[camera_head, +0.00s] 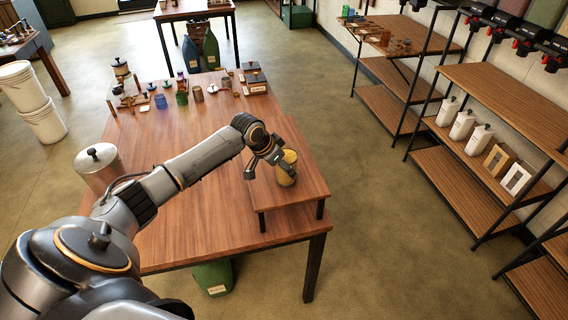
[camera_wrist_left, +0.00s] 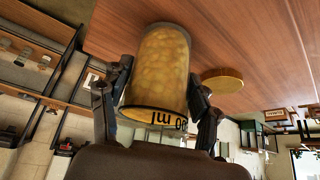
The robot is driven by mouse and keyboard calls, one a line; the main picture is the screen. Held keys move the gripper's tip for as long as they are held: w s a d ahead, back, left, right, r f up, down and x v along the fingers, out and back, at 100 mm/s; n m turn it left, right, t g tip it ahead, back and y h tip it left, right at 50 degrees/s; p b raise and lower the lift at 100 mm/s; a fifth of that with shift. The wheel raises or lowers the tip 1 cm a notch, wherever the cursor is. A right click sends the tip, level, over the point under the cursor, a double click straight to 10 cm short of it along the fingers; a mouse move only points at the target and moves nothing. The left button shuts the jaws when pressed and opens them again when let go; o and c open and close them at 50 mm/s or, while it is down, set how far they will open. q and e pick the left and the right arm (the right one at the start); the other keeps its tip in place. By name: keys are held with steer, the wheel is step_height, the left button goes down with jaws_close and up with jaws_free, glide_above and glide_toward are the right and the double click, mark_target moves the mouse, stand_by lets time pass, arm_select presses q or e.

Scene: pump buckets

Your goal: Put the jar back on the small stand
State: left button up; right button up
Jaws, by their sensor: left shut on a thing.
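The jar (camera_head: 287,168) is see-through with amber-yellow contents and measure lettering. My left gripper (camera_head: 268,166) is shut on it over the right end of the work table. In the left wrist view the jar (camera_wrist_left: 160,72) sits between the two fingers (camera_wrist_left: 158,98), one on each side. The small stand (camera_head: 299,191) is a low wooden platform with dark legs, directly beneath the jar. I cannot tell whether the jar touches the stand's top. A flat yellow disc (camera_wrist_left: 222,80) lies on the wood beside the jar. My right gripper is not in view.
The work table (camera_head: 200,135) holds a metal canister (camera_head: 99,163) at the left and several small jars and pots (camera_head: 182,97) at the back. Shelves (camera_head: 500,95) with white bottles stand at the right, across open floor.

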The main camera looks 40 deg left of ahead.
arm_select(q)
steer(key=o, duration=1.8)
steer(key=shift+c, duration=0.2)
steer(key=shift+r, duration=0.1)
steer(key=b+v, duration=0.2)
steer(key=v, duration=1)
